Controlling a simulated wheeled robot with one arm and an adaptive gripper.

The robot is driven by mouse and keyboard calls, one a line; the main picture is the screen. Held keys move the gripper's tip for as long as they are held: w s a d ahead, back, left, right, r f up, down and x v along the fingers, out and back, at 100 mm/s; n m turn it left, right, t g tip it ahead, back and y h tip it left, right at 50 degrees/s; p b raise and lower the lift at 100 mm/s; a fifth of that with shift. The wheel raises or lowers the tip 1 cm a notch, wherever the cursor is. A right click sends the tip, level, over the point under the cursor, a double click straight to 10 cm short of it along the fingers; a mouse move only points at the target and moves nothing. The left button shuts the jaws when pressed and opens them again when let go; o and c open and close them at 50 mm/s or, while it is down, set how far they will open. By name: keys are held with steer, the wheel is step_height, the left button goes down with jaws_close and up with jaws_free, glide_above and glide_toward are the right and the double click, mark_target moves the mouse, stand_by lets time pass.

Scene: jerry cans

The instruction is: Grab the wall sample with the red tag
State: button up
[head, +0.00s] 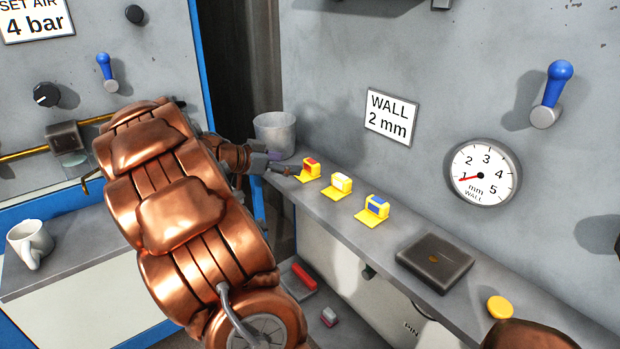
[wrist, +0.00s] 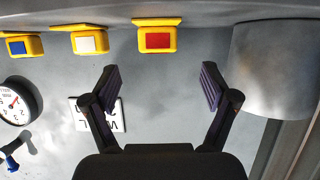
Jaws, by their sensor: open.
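The wall sample with the red tag (head: 309,171) is a small yellow L-shaped piece on the grey shelf (head: 400,232). It is the one nearest my gripper, and its red face shows in the wrist view (wrist: 157,40). My gripper (head: 284,170) is open and empty just left of this sample in the head view. In the wrist view the two fingers (wrist: 161,86) are spread wide. The red-tag sample lies beyond the fingertips, about centred between them and apart from them. The wrist picture is upside down.
A white-tag sample (head: 341,184) and a blue-tag sample (head: 373,208) stand farther right along the shelf. A grey bucket (head: 275,134) stands close behind my gripper. A dark box (head: 434,262) and a yellow disc (head: 500,307) lie at the right. The wall rises behind.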

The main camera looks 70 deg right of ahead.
mark_target(308, 163)
steer(key=shift+s+d+f, duration=0.15)
steer(key=shift+s+d, duration=0.15)
steer(key=shift+d, duration=0.35)
steer(key=shift+p+x, duration=0.7)
steer(key=shift+x, duration=2.65)
steer(key=shift+s, duration=0.15)
steer(key=shift+c, duration=0.2)
steer(key=shift+a, duration=0.1)
steer(key=c, duration=1)
